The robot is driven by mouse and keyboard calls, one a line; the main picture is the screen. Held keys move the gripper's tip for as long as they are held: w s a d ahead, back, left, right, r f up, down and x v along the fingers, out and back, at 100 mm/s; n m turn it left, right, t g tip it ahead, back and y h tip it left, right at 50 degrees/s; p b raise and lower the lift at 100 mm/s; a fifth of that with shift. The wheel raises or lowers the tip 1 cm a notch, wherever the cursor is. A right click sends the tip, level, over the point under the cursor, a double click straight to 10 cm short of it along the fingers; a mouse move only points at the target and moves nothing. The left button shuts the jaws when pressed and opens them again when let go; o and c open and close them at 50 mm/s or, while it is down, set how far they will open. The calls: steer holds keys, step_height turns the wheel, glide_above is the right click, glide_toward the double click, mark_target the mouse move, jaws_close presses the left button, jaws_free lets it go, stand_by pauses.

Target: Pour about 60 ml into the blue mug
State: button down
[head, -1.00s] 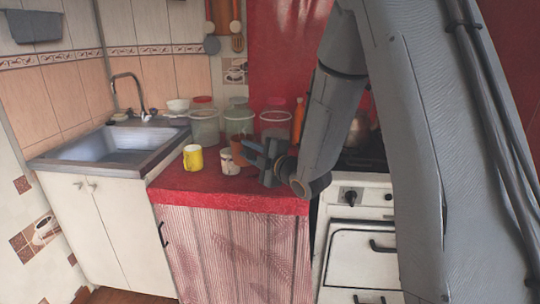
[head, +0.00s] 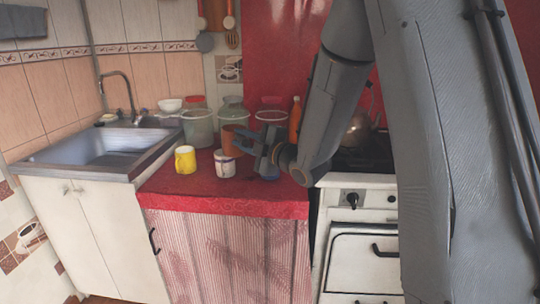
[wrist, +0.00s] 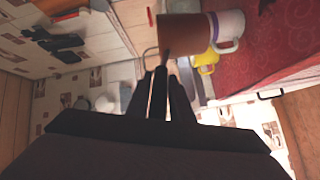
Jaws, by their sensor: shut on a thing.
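A brown jug (head: 231,143) is at the tips of my gripper (head: 246,141), which is shut on it. In the wrist view the brown jug (wrist: 182,38) and its handle are right at the fingertips (wrist: 160,68). It looks about upright in the head view; its contents are not visible. A small patch of blue (head: 270,177) shows low behind my gripper on the red counter, perhaps the blue mug, mostly hidden. A white mug with a bluish rim (head: 225,164) stands in front of the jug, and a yellow mug (head: 185,160) stands to its left.
Clear containers (head: 198,128) stand at the back of the red counter (head: 205,190), with an orange bottle (head: 295,120) to their right. The sink (head: 100,152) is left, the stove (head: 355,190) right. The counter's front strip is clear.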

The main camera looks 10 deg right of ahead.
steer(key=d+f+m+t+b, duration=0.1)
steer(key=d+m+t+b, duration=0.1)
steer(key=m, duration=0.4)
steer(key=d+f+m+t+h+b, duration=0.1)
steer(key=d+f+m+t+b, duration=0.1)
steer(key=d+m, duration=0.4)
steer(key=shift+w+d+t, duration=0.25)
steer(key=shift+d+t, duration=0.2)
steer(key=shift+t, duration=0.45)
steer(key=shift+d+m+t+h, duration=0.2)
steer(key=shift+m+h, duration=0.2)
steer(key=shift+m, duration=0.4)
steer(key=shift+d+m+t+h, duration=0.2)
steer(key=shift+m+h, duration=0.2)
steer(key=shift+m, duration=0.4)
steer(key=a+n+g+y, duration=0.1)
steer(key=n, duration=0.2)
steer(key=n+g+y, duration=0.1)
steer(key=n, duration=0.2)
steer(key=a+n+g+y+p, duration=0.1)
steer(key=n, duration=0.1)
steer(key=shift+a+r+n, duration=0.3)
steer(key=shift+a+n, duration=0.05)
steer(key=shift+n, duration=0.05)
steer(key=shift+g, duration=0.3)
